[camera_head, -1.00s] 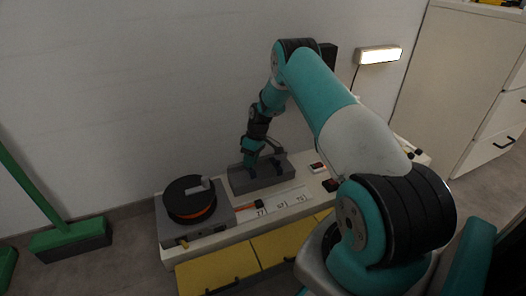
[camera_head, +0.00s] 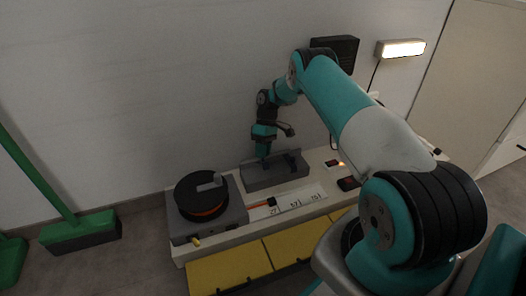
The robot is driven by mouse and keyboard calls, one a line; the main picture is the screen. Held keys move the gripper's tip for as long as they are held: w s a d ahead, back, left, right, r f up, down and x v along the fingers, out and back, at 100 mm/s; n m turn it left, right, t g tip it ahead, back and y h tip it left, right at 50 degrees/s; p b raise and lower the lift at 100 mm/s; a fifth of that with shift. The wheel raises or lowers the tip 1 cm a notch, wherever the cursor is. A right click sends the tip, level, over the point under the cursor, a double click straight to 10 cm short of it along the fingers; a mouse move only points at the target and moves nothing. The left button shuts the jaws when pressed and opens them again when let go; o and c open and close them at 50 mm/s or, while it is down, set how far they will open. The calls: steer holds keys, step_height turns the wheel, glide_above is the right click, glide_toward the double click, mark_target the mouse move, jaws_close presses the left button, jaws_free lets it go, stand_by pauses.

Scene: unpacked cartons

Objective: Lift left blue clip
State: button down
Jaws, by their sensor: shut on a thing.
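My gripper (camera_head: 262,151) is at the end of the teal and black arm, pointing down over the left part of a grey holder block (camera_head: 277,176) on the bench. It is small and dark in this view. It is shut on a small bluish piece at its tip, which I take for the left blue clip; its outline blends with the teal wrist. I cannot tell whether the piece is clear of the block. A dark upright shape stands at the right part of the block. No other blue clip can be made out clearly.
A black spool (camera_head: 201,193) on a grey base stands left of the block. A white marked strip (camera_head: 297,199) lies in front. Small dark boxes (camera_head: 348,183) lie to the right. Yellow drawers (camera_head: 230,270) are below. A wall lies close behind; a green broom (camera_head: 80,232) stands left.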

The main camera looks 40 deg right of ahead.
steer(key=c, duration=1)
jaws_free()
step_height(320, 180, up, 20)
steer(key=p, duration=1)
